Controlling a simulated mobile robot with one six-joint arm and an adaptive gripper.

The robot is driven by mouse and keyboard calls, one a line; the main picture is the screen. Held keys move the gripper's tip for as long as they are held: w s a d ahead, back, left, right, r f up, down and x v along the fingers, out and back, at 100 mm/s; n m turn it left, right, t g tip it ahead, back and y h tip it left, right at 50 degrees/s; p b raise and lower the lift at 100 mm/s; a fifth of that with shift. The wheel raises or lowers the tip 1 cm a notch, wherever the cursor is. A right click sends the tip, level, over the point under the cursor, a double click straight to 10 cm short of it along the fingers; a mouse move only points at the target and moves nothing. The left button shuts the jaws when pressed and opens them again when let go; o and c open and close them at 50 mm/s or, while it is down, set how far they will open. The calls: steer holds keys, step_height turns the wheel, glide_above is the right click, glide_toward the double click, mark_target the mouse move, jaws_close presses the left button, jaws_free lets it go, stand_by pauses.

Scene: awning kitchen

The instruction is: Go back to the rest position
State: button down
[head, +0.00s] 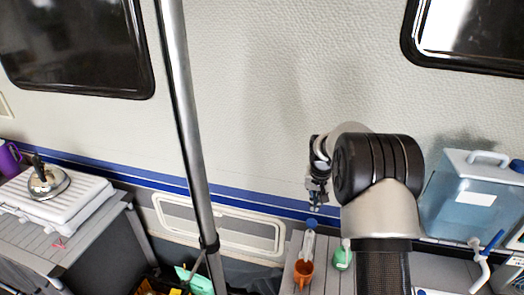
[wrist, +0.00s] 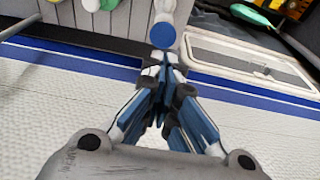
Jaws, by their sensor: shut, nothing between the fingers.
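My gripper (head: 315,205) shows in the head view in front of the caravan wall, hanging down from my bent arm above a small counter. In the wrist view its blue-padded fingers (wrist: 165,82) are shut with nothing between them. A clear bottle with a blue cap (head: 310,240) stands on the counter below the gripper. In the wrist view the blue cap (wrist: 162,36) appears just beyond the fingertips; I cannot tell the exact gap. My arm hides part of the counter.
A blue water canister (head: 470,205) is at the right. A metal pole (head: 187,120) rises left of my arm.

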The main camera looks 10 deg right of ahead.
steer(key=s+a+r+n+t+b, duration=0.1)
steer(key=s+a+r+b, duration=0.25)
steer(key=s+r, duration=0.35)
steer(key=s+a+r+n+b, duration=0.1)
steer(key=s+a+r+b, duration=0.3)
steer(key=s, duration=0.5)
steer(key=s+a+f+n+b, duration=0.1)
steer(key=s+a+f+b, duration=0.1)
steer(key=s, duration=0.9)
steer(key=s+a+f+n+t+b, duration=0.1)
steer(key=s+a+f+b, duration=0.2)
steer(key=s, duration=0.9)
steer(key=shift+s+n+t+y+b, duration=0.3)
steer(key=shift+y+b, duration=0.1)
steer(key=shift+a, duration=0.1)
